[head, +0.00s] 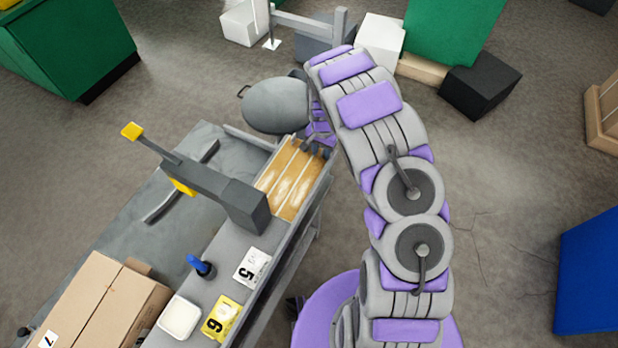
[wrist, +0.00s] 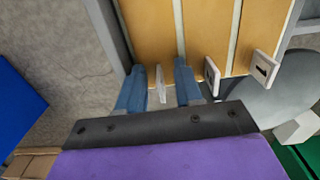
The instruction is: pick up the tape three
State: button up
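My gripper (wrist: 159,68) is at the end of the tan-laned rack (wrist: 205,30), its two blue-grey fingers apart. A thin pale tag (wrist: 160,84), seen nearly edge-on, stands between the fingers, with gaps at both sides; its number is not readable. A tag marked 1 (wrist: 265,68) and a tag that looks like 2 (wrist: 212,75) stand to its right, at the ends of other lanes. I cannot make out the tape three itself. In the head view my gripper (head: 317,148) is at the far end of the rack (head: 292,183), its fingers small and dark.
A grey lever press with a yellow handle (head: 131,131) stands on the bench left of the rack. Cards 5 (head: 252,268) and 6 (head: 221,319), a blue upright piece (head: 200,267) and a cardboard box (head: 107,300) are nearer. A grey rounded object (head: 275,106) is beyond the rack.

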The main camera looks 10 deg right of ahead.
jog(key=shift+c, duration=0.5)
grip_shut()
jog(key=shift+r, duration=0.1)
